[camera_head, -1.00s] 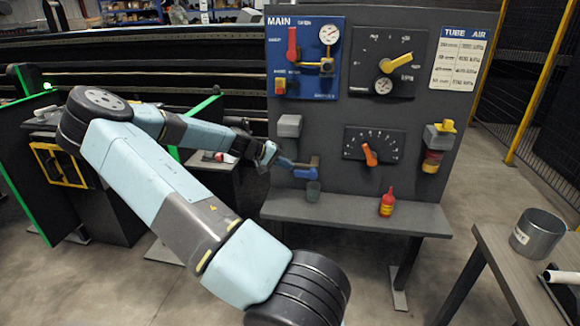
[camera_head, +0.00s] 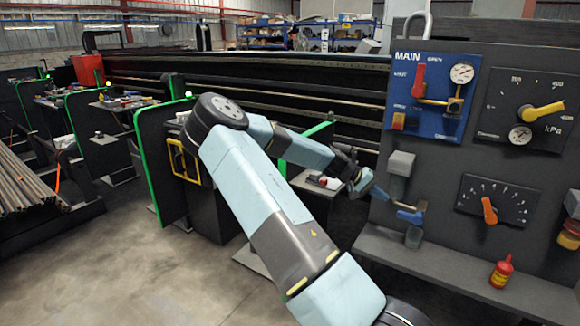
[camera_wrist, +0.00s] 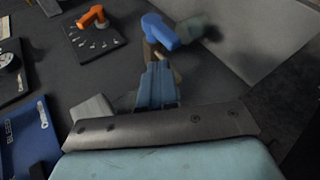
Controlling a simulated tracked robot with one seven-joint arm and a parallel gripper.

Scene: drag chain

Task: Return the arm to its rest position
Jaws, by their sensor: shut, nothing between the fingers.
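My arm reaches from the lower middle of the head view toward the grey control panel (camera_head: 450,175). My gripper (camera_head: 376,192) is at its end, at the panel's lower left, and is shut and empty. In the wrist view its blue fingers (camera_wrist: 157,68) are together. A blue handle (camera_head: 408,215) on the panel is just beyond the fingertips; it also shows in the wrist view (camera_wrist: 162,32). I cannot tell whether the fingers touch it.
A grey block (camera_head: 401,163) sits just above the gripper. The panel also bears an orange knob (camera_head: 489,210). A red bottle (camera_head: 502,271) stands on the shelf (camera_head: 440,266) below. Green-edged partitions (camera_head: 150,165) stand left of the arm. Open floor (camera_head: 150,260) lies at the lower left.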

